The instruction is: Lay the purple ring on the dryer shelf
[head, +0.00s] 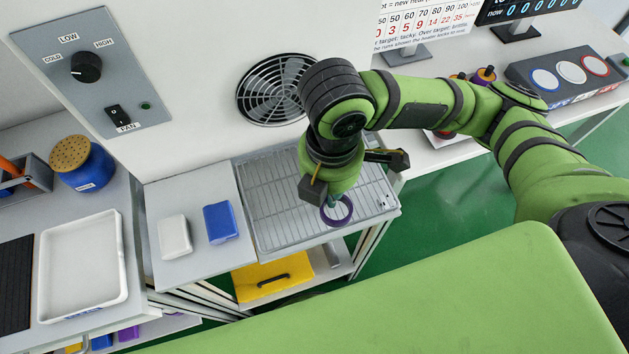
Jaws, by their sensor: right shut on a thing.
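The purple ring (350,219) is at the lower end of my right gripper (335,199), over the front right part of the dryer shelf. My right gripper points down and is shut on the ring. The arm hides part of the grip, and I cannot tell whether the ring touches the shelf. The dryer shelf (262,200) is a grey wire rack below a round black vent grille. Much of its left side is bare, and my gripper covers part of its right side. My left gripper is not in view.
A white block (174,236) and a blue block (220,222) lie on the grey top left of the shelf. The dryer panel (92,75) has a knob and a switch. A white tray (82,265) stands far left.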

